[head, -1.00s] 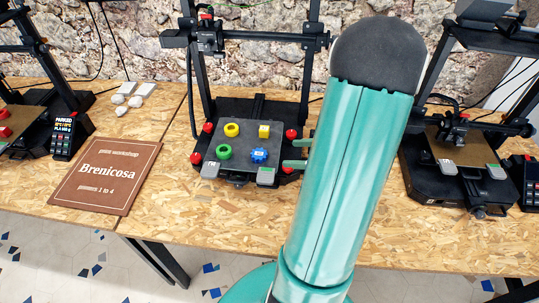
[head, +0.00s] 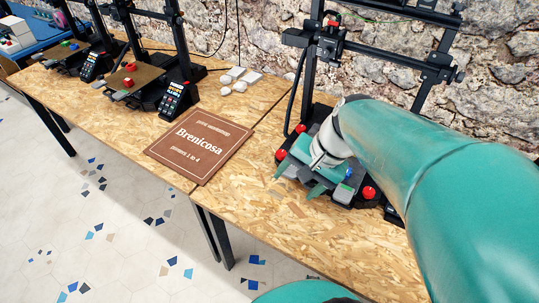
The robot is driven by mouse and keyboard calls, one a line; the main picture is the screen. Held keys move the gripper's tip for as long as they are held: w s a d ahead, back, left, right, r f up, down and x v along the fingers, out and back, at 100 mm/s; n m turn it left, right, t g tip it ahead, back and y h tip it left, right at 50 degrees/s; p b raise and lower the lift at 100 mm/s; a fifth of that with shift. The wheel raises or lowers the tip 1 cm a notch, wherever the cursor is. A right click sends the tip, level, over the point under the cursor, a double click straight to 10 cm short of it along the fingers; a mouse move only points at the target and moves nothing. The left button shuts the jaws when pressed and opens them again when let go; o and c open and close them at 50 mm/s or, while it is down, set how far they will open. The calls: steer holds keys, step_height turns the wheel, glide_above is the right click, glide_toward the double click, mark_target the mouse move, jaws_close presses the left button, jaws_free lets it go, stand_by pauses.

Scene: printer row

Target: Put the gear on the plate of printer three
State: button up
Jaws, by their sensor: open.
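The printer beside the sign (head: 290,140) stands at the right, largely covered by my teal arm. My gripper (head: 298,180) is over the front left of its plate, fingers apart. A small blue patch (head: 348,174) shows just right of my gripper and looks like part of the blue gear. The rest of it is hidden. I cannot tell whether anything lies between the fingers. Further left, a printer (head: 150,100) has a brown plate (head: 142,76) with red pieces on it. Another printer (head: 58,68) stands beyond it. No printer number is readable.
A brown Brenicosa sign (head: 200,150) lies on the wooden table (head: 250,215) between the printers. Pale blocks and stones (head: 236,80) lie behind it. A parked-printer screen (head: 175,97) stands by the left printer. A blue table (head: 45,35) is at far left.

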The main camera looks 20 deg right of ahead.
steer(key=s+a+r+n+t+h, duration=0.2)
steer(key=a+r+n, duration=0.3)
steer(key=n, duration=0.4)
steer(key=shift+s+a+r+t+h, duration=0.2)
steer(key=shift+r+t+h, duration=0.3)
steer(key=shift+r+h, duration=0.35)
steer(key=shift+d+f, duration=0.1)
